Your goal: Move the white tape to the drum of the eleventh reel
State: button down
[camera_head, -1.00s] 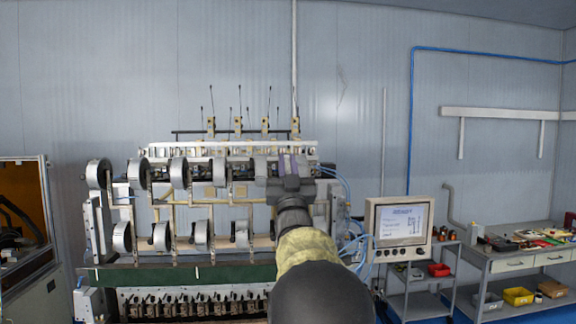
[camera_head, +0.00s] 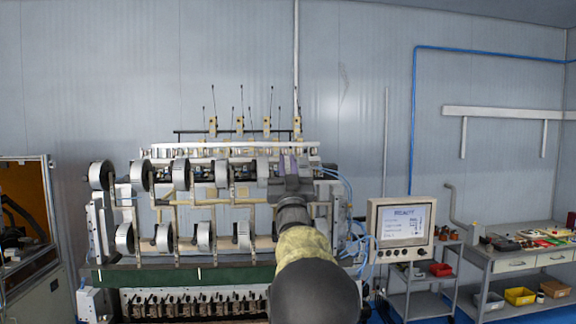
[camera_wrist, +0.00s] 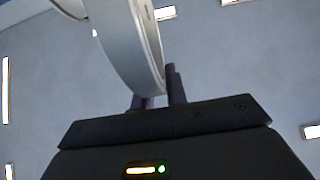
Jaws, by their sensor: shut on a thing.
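My gripper (camera_head: 288,165) is in front of the right end of the winder's upper reel row, with its dark purple fingers pointing up. In the wrist view, my gripper (camera_wrist: 160,92) is shut on the lower edge of a pale grey-white ring (camera_wrist: 125,45). I cannot tell whether this ring is the white tape or a reel's drum. Two rows of grey reels stand on the winder, including an upper left reel (camera_head: 101,175) and a lower left reel (camera_head: 124,238). My gripper and arm hide the right ends of both rows, so the eleventh reel cannot be made out.
A green ledge (camera_head: 150,275) with a small white strip (camera_head: 199,273) runs below the reels. A control screen (camera_head: 402,227) stands to the right, with a cart and workbench (camera_head: 520,262) beyond. A cabinet (camera_head: 28,230) stands at the left.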

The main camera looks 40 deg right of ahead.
aim_at(301, 161)
jog(key=shift+w+d, duration=0.1)
jog(key=shift+w, duration=0.05)
dwell(0.5)
jog(key=shift+w+d+p, duration=0.7)
jog(key=shift+w, duration=0.4)
jog(key=shift+w+d+p, duration=0.65)
jog(key=shift+w, duration=0.5)
jog(key=shift+w+d+p, duration=0.7)
jog(key=shift+w, duration=0.4)
jog(key=shift+s+d, duration=0.15)
jog(key=shift+s+d, duration=0.15)
jog(key=shift+d, duration=0.15)
jog(key=shift+s+d+b, duration=0.3)
jog(key=shift+s+d, duration=0.25)
jog(key=shift+d, duration=0.3)
jog(key=shift+s+d+b, duration=0.3)
jog(key=shift+s+d, duration=0.2)
jog(key=shift+d, duration=0.35)
jog(key=c, duration=1.7)
grip_release()
